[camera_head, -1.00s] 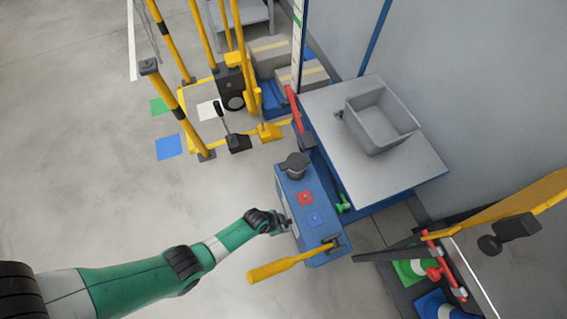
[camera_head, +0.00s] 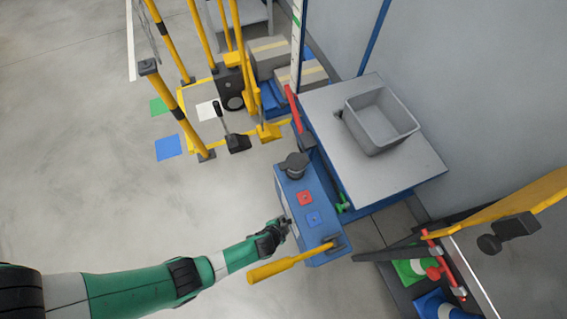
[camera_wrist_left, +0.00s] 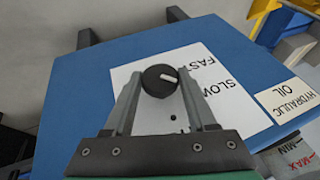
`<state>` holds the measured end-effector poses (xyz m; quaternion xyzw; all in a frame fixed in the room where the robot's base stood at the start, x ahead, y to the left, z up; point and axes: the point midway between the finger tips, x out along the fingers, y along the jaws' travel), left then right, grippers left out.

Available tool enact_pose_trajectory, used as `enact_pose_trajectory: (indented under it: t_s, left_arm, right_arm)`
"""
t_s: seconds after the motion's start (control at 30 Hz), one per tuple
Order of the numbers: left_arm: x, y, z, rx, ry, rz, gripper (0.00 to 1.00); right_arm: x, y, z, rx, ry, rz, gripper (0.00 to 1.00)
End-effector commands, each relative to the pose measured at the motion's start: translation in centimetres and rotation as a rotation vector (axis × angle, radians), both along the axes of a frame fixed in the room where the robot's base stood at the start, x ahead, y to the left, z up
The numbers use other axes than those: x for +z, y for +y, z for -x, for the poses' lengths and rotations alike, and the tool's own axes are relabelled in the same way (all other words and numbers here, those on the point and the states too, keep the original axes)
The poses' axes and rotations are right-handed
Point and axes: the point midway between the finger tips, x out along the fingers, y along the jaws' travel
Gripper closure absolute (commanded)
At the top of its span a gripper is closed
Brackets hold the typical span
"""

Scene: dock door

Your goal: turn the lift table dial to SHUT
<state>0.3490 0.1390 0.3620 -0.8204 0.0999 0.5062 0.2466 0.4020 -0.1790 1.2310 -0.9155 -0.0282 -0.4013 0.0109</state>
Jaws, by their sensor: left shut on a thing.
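The lift table dial (camera_wrist_left: 160,81) is a round black knob with a white pointer mark, on a white label (camera_wrist_left: 230,108) on the blue cabinet (camera_head: 298,190). The words FAST and SLOW show on the label; no SHUT mark is legible. The pointer faces right in the wrist view, towards the FAST and SLOW side; I cannot tell which word it is at. My left gripper (camera_wrist_left: 158,90) is shut on the dial, one finger on each side. In the head view the left gripper (camera_head: 286,228) is at the cabinet's left face, and the dial is hidden. My right gripper is not in view.
A yellow lever (camera_head: 288,264) sticks out from the cabinet near my left wrist. A black cap (camera_head: 295,166) tops the cabinet. Right of it stands the table with a grey bin (camera_head: 382,121). Yellow posts stand at the upper left. The floor at left is clear.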

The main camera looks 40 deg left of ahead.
Motion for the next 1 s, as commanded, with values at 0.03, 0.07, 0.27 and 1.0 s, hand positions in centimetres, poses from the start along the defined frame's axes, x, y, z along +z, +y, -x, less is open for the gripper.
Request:
enact_pose_trajectory:
  t_s: [0.03,0.07,0.27,1.0]
  left_arm:
    - [-0.19,-0.25,0.08,-0.01,-0.014,-0.034,0.99]
    - [-0.18,-0.32,0.08,-0.01,-0.025,-0.055,0.99]
    - [-0.14,-0.35,0.12,-0.007,-0.08,-0.171,0.99]
    - [-0.26,-0.22,0.22,0.003,-0.133,-0.282,0.99]
  right_arm:
    - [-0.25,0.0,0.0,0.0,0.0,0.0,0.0]
    - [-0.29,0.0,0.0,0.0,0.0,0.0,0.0]
    - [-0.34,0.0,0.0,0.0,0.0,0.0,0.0]
    - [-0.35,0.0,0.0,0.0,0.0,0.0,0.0]
